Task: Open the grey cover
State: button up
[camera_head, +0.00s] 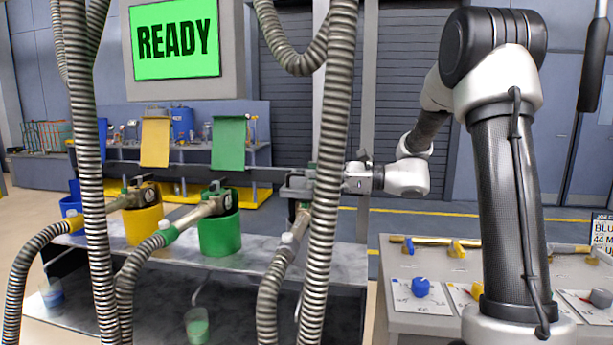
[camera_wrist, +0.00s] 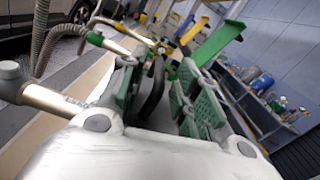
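My gripper (camera_head: 297,186) is at the right end of the row of filling places, partly behind a hanging hose. In the wrist view my gripper (camera_wrist: 160,92) has its green-padded fingers apart, with a dark curved bar (camera_wrist: 153,88) between or beyond them. I cannot tell if they touch it. I cannot make out the grey cover clearly; the gripper and hose hide that spot. The yellow cover (camera_head: 155,142) and green cover (camera_head: 228,143) stand upright behind their pots. The green cover also shows in the wrist view (camera_wrist: 216,42).
The yellow pot (camera_head: 143,222) and green pot (camera_head: 219,232) have metal nozzles (camera_head: 200,212) over them. Ribbed hoses (camera_head: 335,140) hang close to my arm. A panel (camera_head: 400,325) with a blue knob (camera_head: 421,287) stands at right. The screen (camera_head: 175,38) reads READY.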

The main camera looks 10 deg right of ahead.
jog(key=shift+x, duration=1.45)
grip_shut()
jog(key=shift+r, duration=0.1)
jog(key=shift+w+d+r+m, duration=0.1)
jog(key=shift+w+r+m, duration=0.1)
jog(key=shift+r+m, duration=0.4)
jog(key=w+d+r+m, duration=0.4)
jog(key=w+r+m, duration=0.5)
jog(key=w+r, duration=0.1)
jog(key=shift+d+r, duration=0.3)
jog(key=shift+d, duration=0.1)
jog(key=shift+w, duration=0.15)
